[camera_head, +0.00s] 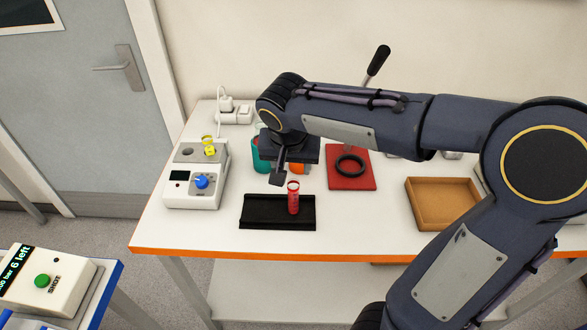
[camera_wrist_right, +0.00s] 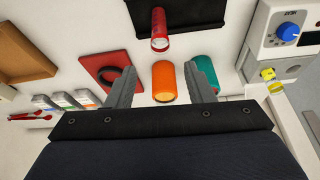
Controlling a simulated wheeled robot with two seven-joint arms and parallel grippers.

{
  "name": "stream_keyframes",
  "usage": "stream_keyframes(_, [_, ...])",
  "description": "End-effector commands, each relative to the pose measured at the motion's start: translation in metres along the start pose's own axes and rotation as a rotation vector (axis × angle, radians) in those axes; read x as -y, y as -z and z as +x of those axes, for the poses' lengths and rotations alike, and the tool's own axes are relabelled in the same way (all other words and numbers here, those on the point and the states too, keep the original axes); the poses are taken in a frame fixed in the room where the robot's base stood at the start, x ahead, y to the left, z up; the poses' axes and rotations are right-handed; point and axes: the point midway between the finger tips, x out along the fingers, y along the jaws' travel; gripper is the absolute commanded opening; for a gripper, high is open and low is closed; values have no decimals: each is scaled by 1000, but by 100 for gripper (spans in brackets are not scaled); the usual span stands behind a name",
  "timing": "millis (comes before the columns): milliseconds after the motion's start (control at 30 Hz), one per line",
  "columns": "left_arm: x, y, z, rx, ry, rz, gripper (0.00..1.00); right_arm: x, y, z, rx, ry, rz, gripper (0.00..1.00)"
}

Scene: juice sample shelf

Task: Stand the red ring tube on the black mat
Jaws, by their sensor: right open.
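The red ring tube (camera_head: 293,199) stands upright on the black mat (camera_head: 262,211), right of its middle. In the right wrist view the tube (camera_wrist_right: 160,28) shows at the top, with its pale-rimmed top towards the camera and the mat (camera_wrist_right: 188,12) behind it. My right gripper (camera_head: 282,172) is just behind and above the tube in the head view. In the right wrist view its two fingers (camera_wrist_right: 163,84) are spread apart, with nothing held between them and the tube beyond their tips. My left gripper is not in view.
An orange cup (camera_wrist_right: 163,84) and a teal cup (camera_head: 261,154) stand behind the mat. A white device (camera_head: 193,195) with a blue knob and a yellow ring tube (camera_head: 209,148) is left. A red base (camera_head: 365,182) with a black ring and a brown tray (camera_head: 440,222) are right.

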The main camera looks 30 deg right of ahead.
Motion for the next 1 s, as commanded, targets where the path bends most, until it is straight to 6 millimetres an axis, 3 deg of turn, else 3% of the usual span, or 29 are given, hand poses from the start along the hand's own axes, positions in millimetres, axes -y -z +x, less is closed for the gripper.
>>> stream_keyframes(167, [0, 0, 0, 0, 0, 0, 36, -29, -31, -10, 68, 97, -59, 48])
stream_keyframes(333, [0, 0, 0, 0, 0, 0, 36, -62, -100, -21, 115, 318, -194, 48])
stream_keyframes(533, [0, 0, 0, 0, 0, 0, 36, -72, -164, -27, 45, 511, -318, 48])
stream_keyframes(700, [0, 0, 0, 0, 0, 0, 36, -71, -183, -27, -1, 566, -364, 48])
stream_keyframes(1000, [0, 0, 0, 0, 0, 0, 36, -70, -184, -27, -3, 570, -370, 48])
